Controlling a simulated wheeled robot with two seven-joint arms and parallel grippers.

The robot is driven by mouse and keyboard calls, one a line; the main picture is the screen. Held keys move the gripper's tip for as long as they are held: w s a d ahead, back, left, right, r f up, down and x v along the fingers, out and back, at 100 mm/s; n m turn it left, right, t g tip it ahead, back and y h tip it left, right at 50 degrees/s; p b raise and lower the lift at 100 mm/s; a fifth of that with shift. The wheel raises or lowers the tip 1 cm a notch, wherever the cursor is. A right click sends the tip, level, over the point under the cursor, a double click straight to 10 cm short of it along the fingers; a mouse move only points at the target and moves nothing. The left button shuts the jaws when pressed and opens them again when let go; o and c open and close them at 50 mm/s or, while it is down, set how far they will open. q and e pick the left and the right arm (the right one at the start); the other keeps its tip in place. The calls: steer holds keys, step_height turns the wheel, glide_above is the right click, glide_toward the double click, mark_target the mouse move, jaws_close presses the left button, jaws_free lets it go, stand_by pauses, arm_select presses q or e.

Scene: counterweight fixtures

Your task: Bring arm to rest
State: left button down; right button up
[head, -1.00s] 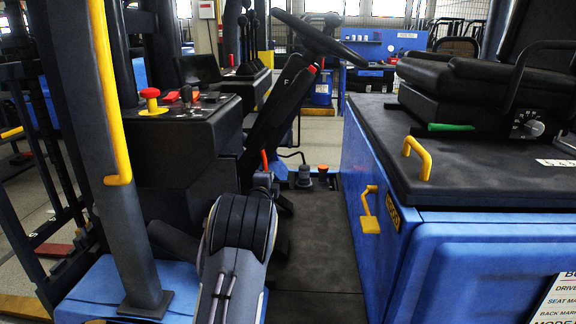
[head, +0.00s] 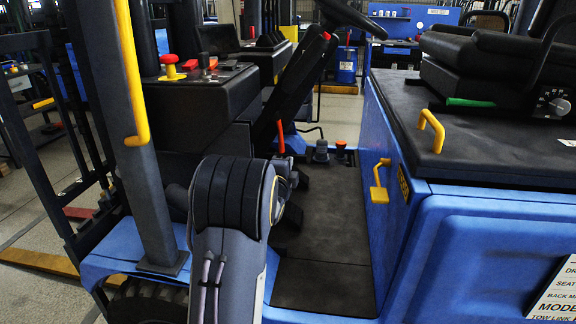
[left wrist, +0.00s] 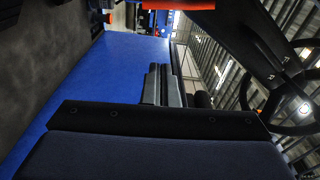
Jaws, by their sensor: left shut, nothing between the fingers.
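My left arm (head: 229,235) rises from the bottom of the head view in front of the forklift's dark floor mat (head: 325,235). Its gripper is hidden in that view. In the left wrist view my left gripper (left wrist: 163,82) shows as two grey and black fingers side by side, shut with nothing between them. Behind the fingers is a smooth blue panel (left wrist: 85,85). My right arm and gripper are in neither view.
A grey post with a yellow grab bar (head: 133,75) stands left of my arm. A console with a red knob (head: 171,68) is behind it. The blue seat housing (head: 485,235) fills the right. A steering wheel (left wrist: 301,105) is right in the left wrist view.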

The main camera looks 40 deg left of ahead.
arm_select(q)
steer(key=shift+s, duration=0.25)
stand_by(0.4)
steer(key=s+d+f+n+g+h, duration=0.3)
steer(key=s+d+n+h, duration=0.15)
steer(key=s+d, duration=0.65)
steer(key=s+d+f+n+g+h, duration=0.25)
steer(key=s+d+n+g, duration=0.2)
steer(key=s+d, duration=0.65)
steer(key=s+d+f+n+g+h, duration=0.3)
steer(key=s+d+n+h, duration=0.2)
steer(key=s+d, duration=0.6)
step_height(320, 180, up, 21)
steer(key=s+a+p, duration=0.1)
steer(key=p, duration=2)
steer(key=shift+a+r, duration=0.2)
